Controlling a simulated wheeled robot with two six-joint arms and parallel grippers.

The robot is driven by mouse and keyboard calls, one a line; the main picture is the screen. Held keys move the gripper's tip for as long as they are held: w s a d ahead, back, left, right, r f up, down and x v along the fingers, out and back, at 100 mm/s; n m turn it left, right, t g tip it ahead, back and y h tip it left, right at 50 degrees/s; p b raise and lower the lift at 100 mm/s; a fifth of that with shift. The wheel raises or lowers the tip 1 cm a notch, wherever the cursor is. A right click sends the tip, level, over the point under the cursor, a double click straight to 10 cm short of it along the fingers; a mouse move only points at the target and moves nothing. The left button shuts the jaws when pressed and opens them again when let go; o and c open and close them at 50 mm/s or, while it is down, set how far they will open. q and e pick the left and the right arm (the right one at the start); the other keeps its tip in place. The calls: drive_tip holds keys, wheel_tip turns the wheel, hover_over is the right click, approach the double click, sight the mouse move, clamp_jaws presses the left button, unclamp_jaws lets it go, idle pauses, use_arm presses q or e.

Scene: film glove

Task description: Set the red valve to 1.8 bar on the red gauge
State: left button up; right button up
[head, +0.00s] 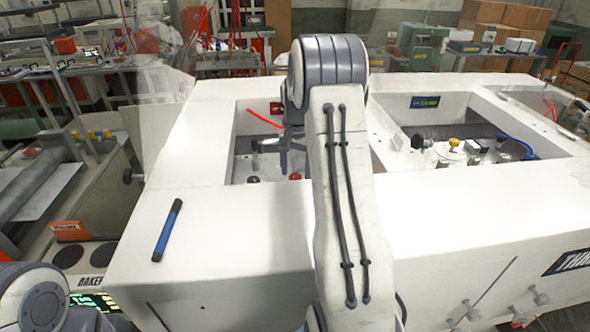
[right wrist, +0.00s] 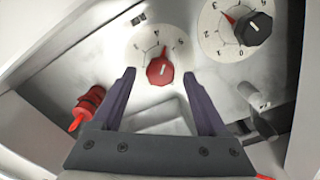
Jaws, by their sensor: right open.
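A red knob (right wrist: 160,71), which looks like the red valve, sits on a round white numbered dial (right wrist: 137,45) in the right wrist view. A small red pointer stands up from the knob; the exact reading is too small to tell. In the head view a red knob (head: 295,176) shows low in the left recess, partly hidden by my arm. My right gripper (right wrist: 160,76) is open, its dark fingers to the left and right of the red knob, with no clear contact. In the head view this gripper (head: 283,158) hangs in the recess. My left gripper is out of view.
A black knob on a second numbered dial (right wrist: 209,28) is at upper right. A red fitting (right wrist: 88,103) lies left of the fingers. The recess has white walls. A blue marker (head: 167,231) lies on the white housing (head: 235,245); a second recess is right.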

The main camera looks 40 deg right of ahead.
drive_tip(key=shift+f, duration=0.4)
clamp_jaws()
